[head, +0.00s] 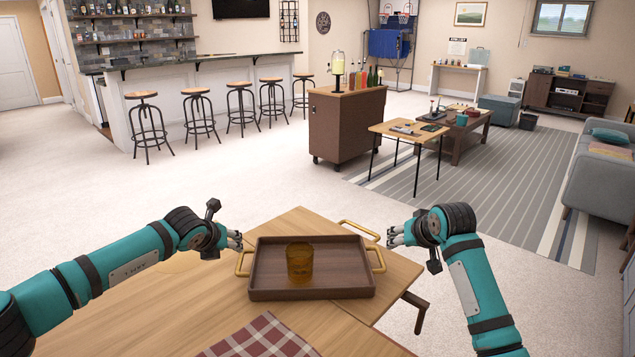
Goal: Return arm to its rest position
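My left gripper (236,239) is at the left of the brown tray, close to its left brass handle. My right gripper (393,236) is to the right of the tray, above its right handle. Neither gripper visibly holds anything; the fingers are small and seen from the side, so their opening is unclear. The brown tray (270,294) lies on the wooden table (150,318). An amber glass (300,262) stands upright in the tray.
A red checked cloth (262,340) lies at the table's front edge. Another brass handle (360,229) shows behind the tray. Beyond are a brown cart (345,128), a small table (410,132), a bar with several stools, and open carpet.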

